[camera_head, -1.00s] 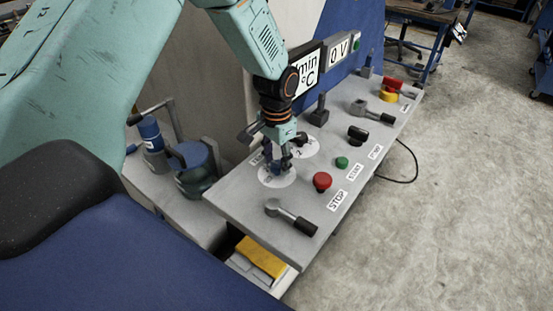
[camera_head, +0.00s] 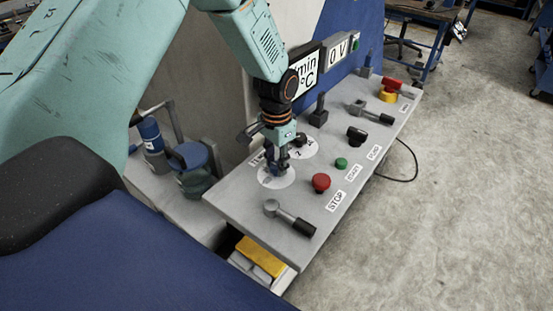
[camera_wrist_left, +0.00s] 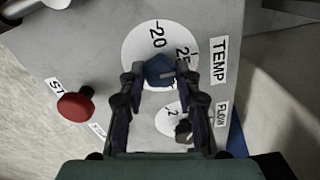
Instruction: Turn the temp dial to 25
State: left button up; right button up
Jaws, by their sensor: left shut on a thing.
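The temp dial is a white disc (camera_head: 268,182) with a blue knob, near the left edge of the grey control panel. In the left wrist view the disc (camera_wrist_left: 138,42) shows the marks 20 and 25 beside a TEMP label (camera_wrist_left: 219,60). My left gripper (camera_head: 278,173) points down at the dial and is shut on the blue knob (camera_wrist_left: 159,70), which sits between its fingers in the left wrist view. In the head view the fingers hide most of the knob. The exact pointer reading cannot be told. My right gripper is not in view.
A second dial with a dark knob (camera_wrist_left: 183,129) and a FLOW label lies close beside the fingers. A red stop button (camera_head: 321,182), a green button (camera_head: 341,163) and a lever (camera_head: 293,219) stand on the panel. A display (camera_head: 307,75) rises behind.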

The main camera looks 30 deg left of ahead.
aim_at(276, 165)
pick_arm(q)
jog(key=o, duration=1.2)
jog(key=shift+r, duration=0.1)
jog(key=shift+c, duration=0.2)
notch_tip(276, 165, up, 12)
